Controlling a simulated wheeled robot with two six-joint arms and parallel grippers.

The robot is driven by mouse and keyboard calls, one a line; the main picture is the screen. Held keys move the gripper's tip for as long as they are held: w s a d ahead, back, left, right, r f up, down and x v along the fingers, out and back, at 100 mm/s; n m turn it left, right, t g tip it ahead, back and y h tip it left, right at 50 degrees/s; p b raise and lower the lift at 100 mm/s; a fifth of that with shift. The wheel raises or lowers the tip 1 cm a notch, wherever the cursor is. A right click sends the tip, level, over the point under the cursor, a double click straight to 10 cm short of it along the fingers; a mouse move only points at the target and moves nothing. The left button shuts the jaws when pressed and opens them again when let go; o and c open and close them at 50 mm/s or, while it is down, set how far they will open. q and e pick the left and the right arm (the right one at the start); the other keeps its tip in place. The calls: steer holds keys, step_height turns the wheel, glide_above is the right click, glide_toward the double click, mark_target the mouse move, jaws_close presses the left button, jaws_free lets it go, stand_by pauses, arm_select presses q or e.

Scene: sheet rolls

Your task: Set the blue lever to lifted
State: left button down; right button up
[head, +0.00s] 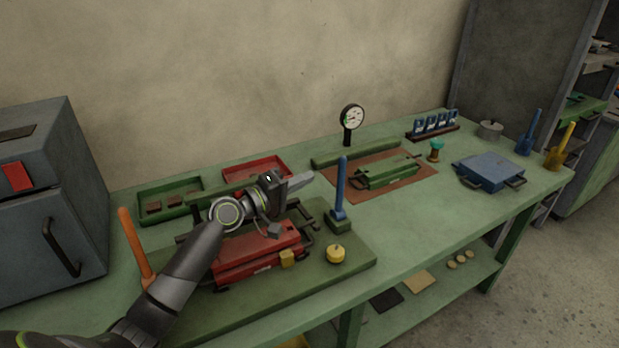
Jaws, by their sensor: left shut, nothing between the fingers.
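The blue lever (341,188) stands close to upright on a small green base at the right end of the red roll machine (262,248). My left gripper (308,178) is above that machine, to the left of the lever. Its fingers are shut with nothing between them and point right, toward the lever's shaft. A gap shows between the fingertips and the lever, so they look apart. My forearm hides part of the machine's left side. My right gripper is out of view.
An orange lever (135,245) stands at the machine's left and a yellow knob (336,254) in front of the blue lever. A green machine (388,172), a dial gauge (351,117) and a blue box (488,171) are farther right. The bench (420,215) is clear between them.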

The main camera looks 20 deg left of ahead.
mark_target(341, 179)
arm_select(q)
steer(key=w+d, duration=0.1)
steer(key=d, duration=0.1)
steer(key=w+d+p, duration=0.1)
steer(key=d, duration=0.1)
steer(key=w+d, duration=0.2)
steer(key=shift+d+f+p, duration=0.3)
steer(key=shift+f+p, duration=0.05)
steer(key=shift+f, duration=0.05)
steer(key=shift+s+d+f+m+b, duration=0.2)
steer(key=shift+s+d+m+b, duration=0.1)
steer(key=shift+m+b, duration=0.1)
stand_by(0.6)
steer(key=shift+m, duration=0.5)
steer(key=shift+s+d+f+b, duration=0.25)
steer(key=shift+s+d+f, duration=0.1)
steer(key=shift+s+d, duration=0.3)
steer(key=shift+s+d+f+b, duration=0.2)
steer(key=shift+s+d+f, duration=0.2)
steer(key=shift+d, duration=0.4)
steer(key=shift+s+d+f+b, duration=0.3)
steer(key=shift+s+d, duration=0.25)
steer(key=shift+d, duration=0.15)
